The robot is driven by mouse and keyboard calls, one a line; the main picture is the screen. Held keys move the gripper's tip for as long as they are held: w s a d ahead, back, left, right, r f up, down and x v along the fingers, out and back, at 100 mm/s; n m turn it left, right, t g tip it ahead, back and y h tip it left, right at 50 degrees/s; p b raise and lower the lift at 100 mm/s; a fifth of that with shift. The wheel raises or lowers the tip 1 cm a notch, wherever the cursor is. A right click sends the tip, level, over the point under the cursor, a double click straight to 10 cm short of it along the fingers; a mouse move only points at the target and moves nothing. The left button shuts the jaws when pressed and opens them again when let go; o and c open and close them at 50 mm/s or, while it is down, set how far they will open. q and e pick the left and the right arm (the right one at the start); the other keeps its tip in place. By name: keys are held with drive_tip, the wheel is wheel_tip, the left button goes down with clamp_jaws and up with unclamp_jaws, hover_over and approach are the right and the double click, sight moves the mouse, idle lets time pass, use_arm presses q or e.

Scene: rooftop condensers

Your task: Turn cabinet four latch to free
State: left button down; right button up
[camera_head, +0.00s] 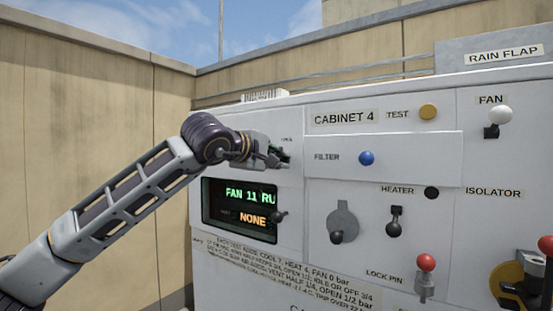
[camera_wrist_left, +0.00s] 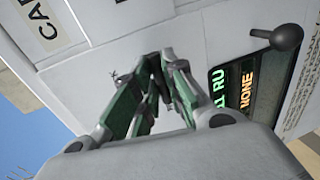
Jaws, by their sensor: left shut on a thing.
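The white cabinet (camera_head: 276,187) carries a "CABINET 4" label (camera_head: 344,118). My left gripper (camera_head: 279,156) reaches in from the left and is against the panel, above the dark display (camera_head: 240,206). In the left wrist view my left gripper's green-lined fingers (camera_wrist_left: 163,68) are closed together at the panel. They are shut on a small part, which I take to be the latch. The fingers hide it, so I cannot tell its angle. A tiny label (camera_head: 287,139) above the fingers is too small to read. My right gripper is not in view.
A black knob (camera_head: 280,216) sticks out just below the gripper, beside the display; it also shows in the wrist view (camera_wrist_left: 287,37). To the right are a blue filter knob (camera_head: 366,158), a grey rotary handle (camera_head: 342,219), a heater switch (camera_head: 395,222) and a red lock pin (camera_head: 426,263).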

use_arm(q)
drive_tip(key=shift+a+r, duration=0.25)
drive_tip(key=shift+r, duration=0.15)
drive_tip(key=c, duration=1.6)
unclamp_jaws()
drive_tip(key=shift+o, duration=0.7)
drive_tip(key=shift+f, duration=0.25)
drive_tip(key=v, duration=1.2)
